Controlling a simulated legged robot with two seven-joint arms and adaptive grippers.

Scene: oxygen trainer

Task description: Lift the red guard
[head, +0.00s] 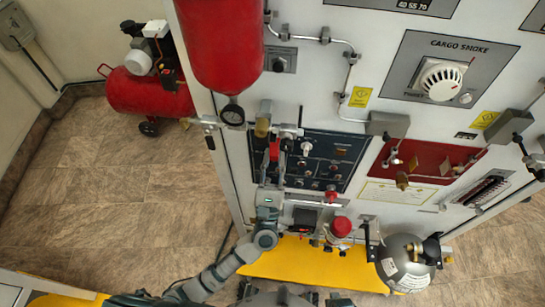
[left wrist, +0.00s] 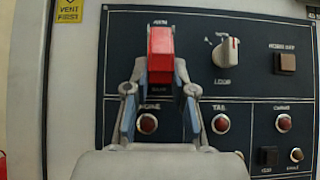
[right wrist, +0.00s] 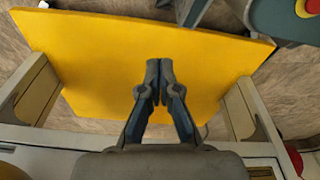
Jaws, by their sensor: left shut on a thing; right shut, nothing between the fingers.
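The red guard (left wrist: 160,45) stands on the dark switch panel (left wrist: 205,72), at its upper left in the left wrist view. It also shows as a small red piece in the head view (head: 274,150). My left gripper (left wrist: 160,72) has its two fingertips on either side of the guard and is shut on it; the gripper's body hides the panel below. In the head view the left gripper (head: 273,165) reaches up to the panel's left part. My right gripper (right wrist: 160,64) is shut and empty, above a yellow platform, far from the guard.
A rotary knob (left wrist: 226,50) and square button (left wrist: 286,63) lie right of the guard. A red cylinder (head: 219,45) hangs above the panel. A red-capped fitting (head: 341,227) and grey sphere (head: 398,258) stand lower right. The yellow platform (right wrist: 95,60) lies below.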

